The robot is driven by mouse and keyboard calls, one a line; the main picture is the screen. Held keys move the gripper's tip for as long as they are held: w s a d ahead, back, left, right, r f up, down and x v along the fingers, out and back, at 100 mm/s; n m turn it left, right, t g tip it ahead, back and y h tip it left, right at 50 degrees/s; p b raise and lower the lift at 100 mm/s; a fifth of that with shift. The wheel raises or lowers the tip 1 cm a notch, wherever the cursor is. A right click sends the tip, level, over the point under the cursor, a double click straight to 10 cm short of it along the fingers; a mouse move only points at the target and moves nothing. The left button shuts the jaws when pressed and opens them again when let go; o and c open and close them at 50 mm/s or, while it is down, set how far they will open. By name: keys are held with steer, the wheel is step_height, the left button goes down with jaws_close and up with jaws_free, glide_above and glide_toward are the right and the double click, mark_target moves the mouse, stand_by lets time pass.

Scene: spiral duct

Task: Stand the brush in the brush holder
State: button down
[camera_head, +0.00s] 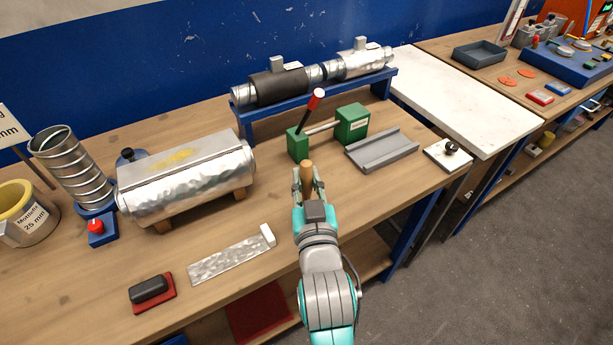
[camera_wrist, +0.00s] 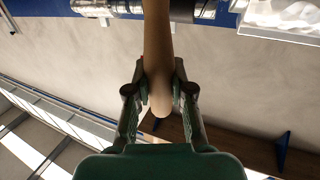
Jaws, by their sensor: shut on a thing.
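The bristles are not visible. My gripper is near the bench's front edge, in front of the green clamp. No brush holder can be identified for sure; an open metal coil (camera_head: 72,170) stands upright at the left, well away from my gripper.
The green clamp (camera_head: 352,124) has a red-tipped lever. A grey channel tray (camera_head: 382,149) lies to its right. A foil-wrapped duct (camera_head: 187,178) rests on wooden supports at the left. A labelled bucket (camera_head: 28,225) stands farther left. A metal strip (camera_head: 230,262) lies in front.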

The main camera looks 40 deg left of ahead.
steer(key=shift+f, duration=0.5)
steer(key=c, duration=0.9)
jaws_free()
steer(key=shift+c, duration=0.2)
steer(key=v, duration=1.2)
